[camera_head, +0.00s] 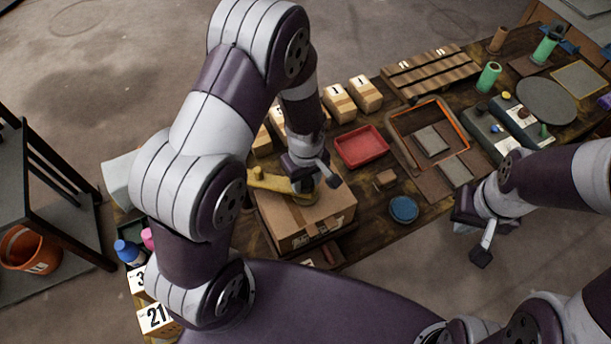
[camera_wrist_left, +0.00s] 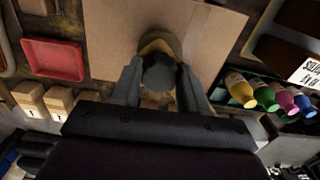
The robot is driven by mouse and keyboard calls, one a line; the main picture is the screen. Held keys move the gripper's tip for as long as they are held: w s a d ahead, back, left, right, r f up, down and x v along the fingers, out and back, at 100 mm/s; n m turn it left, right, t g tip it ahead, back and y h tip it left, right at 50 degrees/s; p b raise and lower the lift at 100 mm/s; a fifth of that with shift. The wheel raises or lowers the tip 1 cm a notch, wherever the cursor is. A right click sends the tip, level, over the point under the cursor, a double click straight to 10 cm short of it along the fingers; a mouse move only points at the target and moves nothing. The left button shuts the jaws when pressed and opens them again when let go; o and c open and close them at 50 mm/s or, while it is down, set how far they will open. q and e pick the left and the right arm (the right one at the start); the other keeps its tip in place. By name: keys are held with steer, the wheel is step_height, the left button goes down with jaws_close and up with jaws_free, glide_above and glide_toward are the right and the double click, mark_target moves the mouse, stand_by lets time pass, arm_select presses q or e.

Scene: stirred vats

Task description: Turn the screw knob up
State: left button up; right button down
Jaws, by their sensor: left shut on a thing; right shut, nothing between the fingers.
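A yellow device (camera_head: 268,181) lies on top of a cardboard box (camera_head: 296,233) on the table. In the left wrist view, the yellow device (camera_wrist_left: 160,43) has a round grey knob (camera_wrist_left: 158,74) on it. My left gripper (camera_head: 315,178) is above the box and hides part of the device in the head view. In the left wrist view, the fingers of my left gripper (camera_wrist_left: 158,88) stand on both sides of the grey knob and are shut on it. My right gripper (camera_head: 483,245) is shut and empty, off the table's front edge at right.
A red tray (camera_head: 361,147) and a blue round dish (camera_head: 403,209) are right of the box. Small cartons (camera_head: 366,93) stand behind. Coloured bottles (camera_wrist_left: 265,96) stand beside the box in the left wrist view. An orange bucket (camera_head: 28,250) is at far left.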

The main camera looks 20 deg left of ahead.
arm_select(q)
steer(key=n, duration=0.3)
steer(key=shift+w+r+n+p, duration=0.1)
steer(key=shift+n+p, duration=0.2)
steer(key=shift+n, duration=1.8)
steer(key=o, duration=1.1)
steer(key=shift+c, duration=0.2)
